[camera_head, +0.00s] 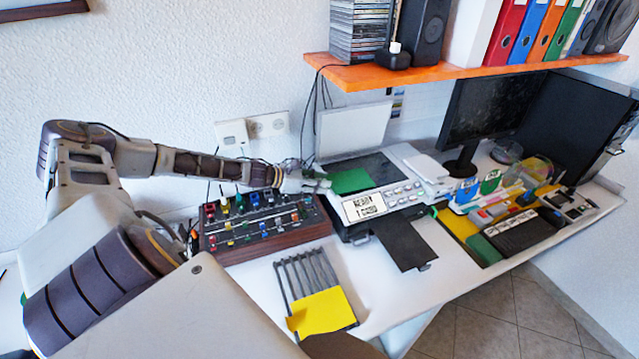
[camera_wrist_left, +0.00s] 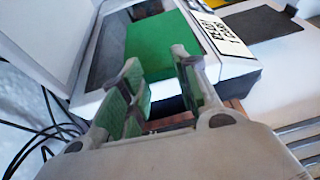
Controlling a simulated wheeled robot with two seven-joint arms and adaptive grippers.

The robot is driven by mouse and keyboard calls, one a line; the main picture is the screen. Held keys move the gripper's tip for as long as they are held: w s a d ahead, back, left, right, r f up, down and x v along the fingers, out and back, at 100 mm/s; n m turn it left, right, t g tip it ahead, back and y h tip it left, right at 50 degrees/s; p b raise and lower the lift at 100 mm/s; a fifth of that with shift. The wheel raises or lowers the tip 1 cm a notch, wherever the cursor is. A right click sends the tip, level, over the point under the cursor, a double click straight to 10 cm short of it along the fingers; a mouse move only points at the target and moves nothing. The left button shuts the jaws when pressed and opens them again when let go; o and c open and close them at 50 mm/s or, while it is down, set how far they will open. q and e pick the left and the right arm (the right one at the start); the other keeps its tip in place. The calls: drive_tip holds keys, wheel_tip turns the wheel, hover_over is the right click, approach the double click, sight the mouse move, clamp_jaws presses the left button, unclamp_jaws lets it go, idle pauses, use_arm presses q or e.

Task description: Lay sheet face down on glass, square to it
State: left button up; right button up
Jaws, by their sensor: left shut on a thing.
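The green sheet (camera_head: 350,181) is at the near left part of the dark scanner glass (camera_head: 384,166). In the left wrist view the sheet (camera_wrist_left: 156,46) spreads over the glass (camera_wrist_left: 103,60), its side edges running roughly along the glass edge. I cannot tell which face is down, or whether it lies fully flat. My left gripper (camera_head: 318,184) is at the glass's left end, shut on the sheet's near edge; its fingers (camera_wrist_left: 160,68) hide that edge in the left wrist view. The white lid (camera_head: 352,130) stands raised behind the glass. My right gripper is out of view.
The scanner's button panel has a READY display (camera_head: 364,206). A black tray (camera_head: 405,243) sticks out in front. A mixer-like box (camera_head: 262,226) stands left, a slotted rack with a yellow sheet (camera_head: 320,311) in front. An orange shelf (camera_head: 450,73) hangs above.

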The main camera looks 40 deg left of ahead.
use_arm(q)
drive_tip(key=shift+f+b, duration=0.35)
drive_tip(key=shift+f, duration=0.1)
drive_tip(key=o, duration=0.7)
drive_tip(key=shift+o, duration=0.2)
drive_tip(key=shift+s+a, duration=0.1)
drive_tip(key=shift+s, duration=0.05)
drive_tip(key=v, duration=1.1)
drive_tip(key=shift+s+a+r, duration=0.15)
drive_tip(key=shift+s+r, duration=0.1)
idle(0.8)
